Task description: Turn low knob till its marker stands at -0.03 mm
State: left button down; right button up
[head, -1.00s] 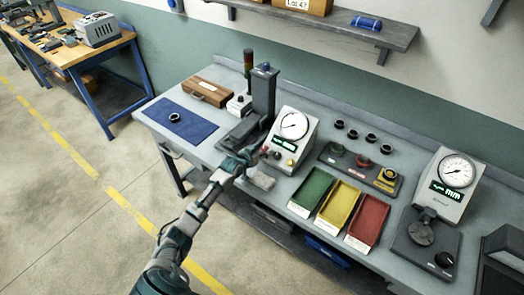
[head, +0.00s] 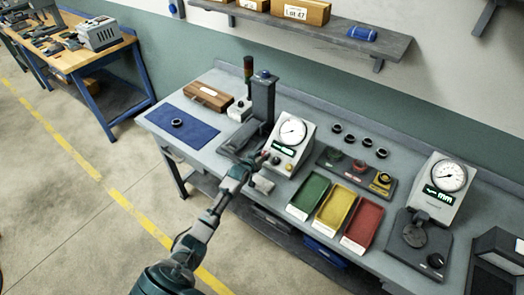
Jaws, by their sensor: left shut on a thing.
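A grey dial gauge unit (head: 292,131) with a white round dial and a green display stands near the middle of the bench. Small knobs sit low on its sloped front, among them a reddish one (head: 275,160) and a yellow one (head: 289,167). My left gripper (head: 259,159) is at the left end of this row, shut on what looks like the low knob there, which its fingers mostly hide. Markers, scale and display digits are too small to read. My right gripper is not in view.
Green (head: 309,194), yellow (head: 336,206) and red (head: 363,222) trays stand right of the gripper. A dark column stand (head: 263,100) rises behind it. A second dial gauge (head: 447,177) stands at right. A blue mat (head: 182,125) with a ring lies at left.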

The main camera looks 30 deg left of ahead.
pick_arm(q)
jog(key=shift+r, duration=0.25)
jog(key=shift+f+n, duration=0.15)
jog(key=shift+n, duration=0.15)
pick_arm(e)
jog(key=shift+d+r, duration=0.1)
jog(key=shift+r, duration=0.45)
pick_arm(q)
jog(key=c, duration=0.9)
grip_release()
jog(key=shift+f, duration=0.1)
jog(key=v, duration=1.2)
